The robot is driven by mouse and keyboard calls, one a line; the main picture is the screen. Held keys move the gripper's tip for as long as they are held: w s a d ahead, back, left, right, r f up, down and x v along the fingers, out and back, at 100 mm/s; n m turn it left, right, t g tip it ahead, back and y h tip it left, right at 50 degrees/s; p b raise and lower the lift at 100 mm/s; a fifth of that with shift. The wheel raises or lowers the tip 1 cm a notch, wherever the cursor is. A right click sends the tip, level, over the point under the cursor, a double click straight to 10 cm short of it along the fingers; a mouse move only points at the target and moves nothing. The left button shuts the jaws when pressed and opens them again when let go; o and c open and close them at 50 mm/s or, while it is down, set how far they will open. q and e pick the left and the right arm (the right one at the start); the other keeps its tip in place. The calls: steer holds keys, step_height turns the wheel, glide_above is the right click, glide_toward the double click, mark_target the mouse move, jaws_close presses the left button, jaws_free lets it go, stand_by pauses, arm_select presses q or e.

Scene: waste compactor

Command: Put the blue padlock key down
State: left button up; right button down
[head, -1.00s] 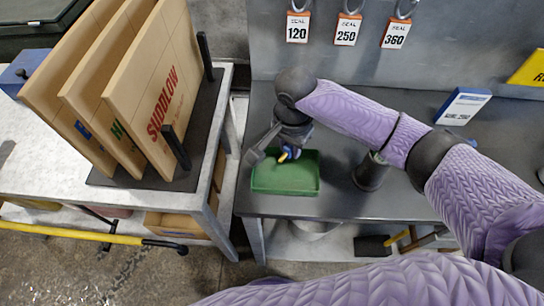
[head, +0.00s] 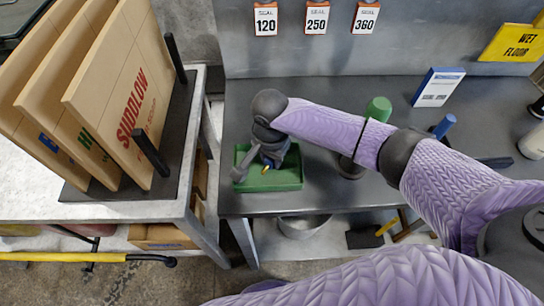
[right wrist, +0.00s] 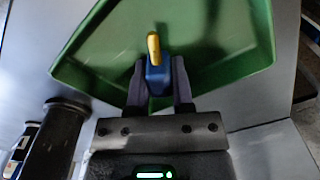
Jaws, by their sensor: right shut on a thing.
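My right gripper (right wrist: 160,85) is shut on the blue padlock key (right wrist: 157,76), which has a blue head and a yellow shaft. In the right wrist view the key sticks out between the fingers, over the green tray (right wrist: 235,50). In the head view the green tray (head: 285,180) lies near the front left edge of the grey bench, and my right gripper (head: 266,165) points down at it. The yellow tip of the key shows just below the gripper. I cannot tell whether the key touches the tray floor. My left gripper is not in view.
A dark cylinder with a green top (head: 378,109) stands right of the tray, partly behind my arm. A blue and white box (head: 438,87) and a yellow wet floor sign (head: 515,43) stand farther right. Boards (head: 125,100) stand in a rack on the left table.

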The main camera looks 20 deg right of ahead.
steer(key=shift+c, duration=2.4)
jaws_free()
steer(key=shift+s+f, duration=0.4)
steer(key=shift+f, duration=0.2)
step_height(320, 180, up, 13)
steer(key=p, duration=0.4)
steer(key=shift+w+a+r+p, duration=0.15)
steer(key=shift+w+r+p, duration=0.05)
steer(key=shift+w+p, duration=0.15)
